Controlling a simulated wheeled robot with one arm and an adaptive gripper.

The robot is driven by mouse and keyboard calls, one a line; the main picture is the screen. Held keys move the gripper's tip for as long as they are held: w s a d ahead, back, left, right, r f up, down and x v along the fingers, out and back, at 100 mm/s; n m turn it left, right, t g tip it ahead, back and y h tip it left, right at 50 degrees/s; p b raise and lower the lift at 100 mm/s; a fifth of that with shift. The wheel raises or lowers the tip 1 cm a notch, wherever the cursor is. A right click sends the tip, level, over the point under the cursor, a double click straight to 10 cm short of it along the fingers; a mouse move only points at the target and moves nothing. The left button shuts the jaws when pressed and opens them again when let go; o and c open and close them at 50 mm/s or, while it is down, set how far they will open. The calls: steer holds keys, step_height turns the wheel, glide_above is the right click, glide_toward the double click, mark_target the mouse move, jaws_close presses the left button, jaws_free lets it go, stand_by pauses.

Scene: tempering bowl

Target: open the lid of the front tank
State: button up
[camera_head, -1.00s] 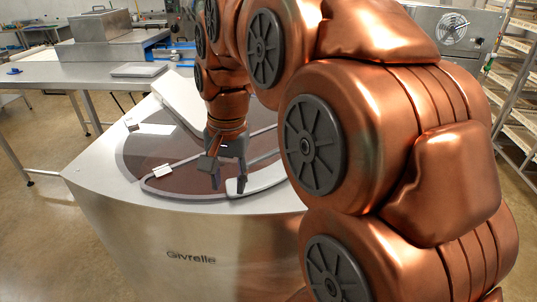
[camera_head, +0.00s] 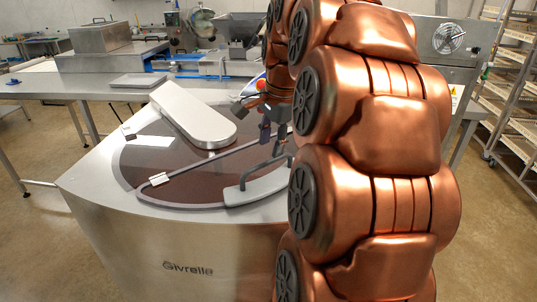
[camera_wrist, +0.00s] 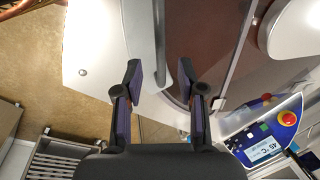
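The front tank is the steel machine marked Givrelle (camera_head: 165,240). Its dark see-through lid (camera_head: 190,180) lies flat on top, with a pale grey front section (camera_head: 258,190) carrying a raised bar handle (camera_head: 262,168). My gripper (camera_head: 268,125) is over the right part of the top, just behind and above the handle; my arm partly hides it. In the wrist view my gripper (camera_wrist: 161,80) is open, and the grey bar (camera_wrist: 159,35) ends in line with the gap between the fingers. I cannot tell whether it lies between or below them. Nothing is held.
A long pale block (camera_head: 190,115) stands on the tank's rear top. A control panel with a red button (camera_wrist: 288,118) is right in the wrist view. A steel table (camera_head: 60,85) is behind left, racks (camera_head: 510,100) at right. Floor at left is clear.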

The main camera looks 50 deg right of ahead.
mark_target(268, 162)
steer(key=shift+p+x, duration=0.7)
steer(key=shift+x, duration=1.65)
steer(key=shift+c, duration=0.2)
jaws_close()
